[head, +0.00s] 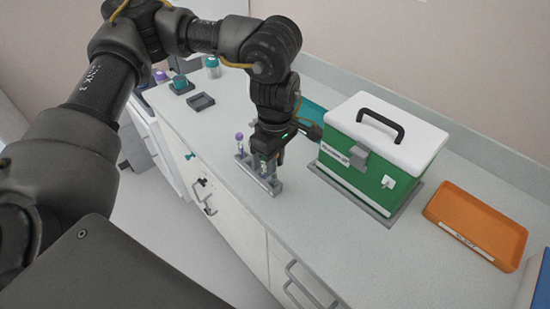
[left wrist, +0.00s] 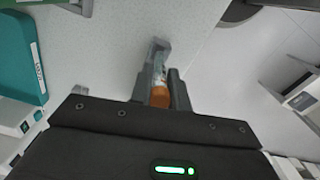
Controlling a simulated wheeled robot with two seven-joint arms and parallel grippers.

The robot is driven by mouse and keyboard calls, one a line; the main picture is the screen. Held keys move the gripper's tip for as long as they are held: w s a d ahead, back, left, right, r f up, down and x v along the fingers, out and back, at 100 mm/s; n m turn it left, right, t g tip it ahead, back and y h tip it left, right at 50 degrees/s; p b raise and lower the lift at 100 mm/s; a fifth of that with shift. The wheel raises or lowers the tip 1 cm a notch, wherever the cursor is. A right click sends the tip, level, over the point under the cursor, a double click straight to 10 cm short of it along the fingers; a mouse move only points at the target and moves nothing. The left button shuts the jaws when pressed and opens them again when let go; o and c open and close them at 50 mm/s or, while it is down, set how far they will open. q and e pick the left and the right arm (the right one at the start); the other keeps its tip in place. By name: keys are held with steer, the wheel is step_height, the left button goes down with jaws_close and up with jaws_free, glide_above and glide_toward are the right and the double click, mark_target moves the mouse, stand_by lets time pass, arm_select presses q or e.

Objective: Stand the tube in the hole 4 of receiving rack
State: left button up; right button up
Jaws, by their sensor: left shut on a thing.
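My left gripper (head: 268,158) points down over the small grey rack (head: 274,187) near the front edge of the counter. In the left wrist view the gripper (left wrist: 160,98) is shut on an orange-capped tube (left wrist: 158,95), whose clear body runs away from the camera toward a grey block. I cannot tell whether the held tube is inside a hole or just above it. A purple-capped tube (head: 239,141) stands upright at the left end of the rack. The hole numbers are too small to read. My right gripper is not in view.
A green box with white lid (head: 385,132) stands close to the right of the gripper on a grey base. An orange tray (head: 478,222) lies farther right. A dark square tray (head: 201,102) and capped containers (head: 212,67) are at the far left. Counter between is clear.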

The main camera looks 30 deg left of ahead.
arm_select(q)
steer(key=shift+f, duration=0.2)
steer(key=shift+f+b, duration=0.35)
stand_by(0.5)
steer(key=shift+f, duration=0.3)
steer(key=shift+f+b, duration=0.4)
steer(key=shift+b, duration=0.05)
steer(key=o, duration=0.8)
